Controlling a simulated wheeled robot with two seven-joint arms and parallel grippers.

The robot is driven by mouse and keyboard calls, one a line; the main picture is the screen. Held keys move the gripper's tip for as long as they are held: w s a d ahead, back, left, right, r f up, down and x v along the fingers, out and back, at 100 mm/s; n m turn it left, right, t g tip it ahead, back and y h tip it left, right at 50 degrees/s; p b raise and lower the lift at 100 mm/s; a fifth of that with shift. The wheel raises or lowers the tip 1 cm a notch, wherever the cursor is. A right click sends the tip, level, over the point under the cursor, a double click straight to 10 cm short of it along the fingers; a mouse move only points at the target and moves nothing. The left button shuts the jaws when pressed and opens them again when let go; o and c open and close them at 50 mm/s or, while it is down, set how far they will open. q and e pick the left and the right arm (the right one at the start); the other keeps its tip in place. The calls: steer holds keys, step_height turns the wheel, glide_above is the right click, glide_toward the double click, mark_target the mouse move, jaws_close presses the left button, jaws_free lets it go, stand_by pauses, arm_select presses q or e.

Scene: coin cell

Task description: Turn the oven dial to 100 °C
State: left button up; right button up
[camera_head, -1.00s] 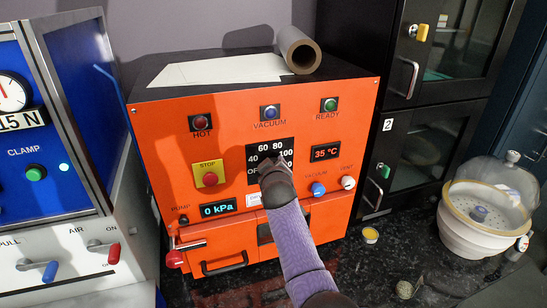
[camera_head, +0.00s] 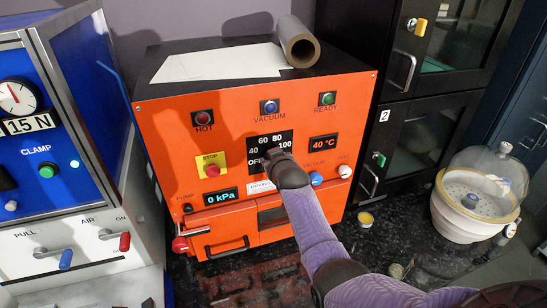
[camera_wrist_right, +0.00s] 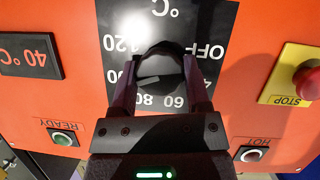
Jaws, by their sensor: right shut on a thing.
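The orange oven (camera_head: 160,130) stands on the dark counter. Its black scale panel (camera_head: 266,138) reads OFF, 40, 60, 80, 100 in the head view, with the lower right covered by my right gripper (camera_head: 270,158). In the right wrist view, inverted, my right gripper (camera_wrist_right: 160,75) is shut on the black dial (camera_wrist_right: 165,68), one finger on each side. The dial's white mark points left and slightly down, toward the partly hidden 100 label. The oven display (camera_head: 324,142) reads 40 °C. My left gripper is out of view.
The yellow stop button plate (camera_head: 211,166) is left of the dial. The blue vacuum knob (camera_head: 316,178) and white knob (camera_head: 345,171) are close on its right. A blue clamp machine (camera_head: 60,100) stands left; a desiccator (camera_head: 475,195) stands right.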

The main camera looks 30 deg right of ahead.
steer(key=shift+f, duration=0.15)
steer(key=o, duration=1.3)
steer(key=shift+s, duration=0.1)
steer(key=p+v, duration=0.3)
steer(key=v, duration=0.7)
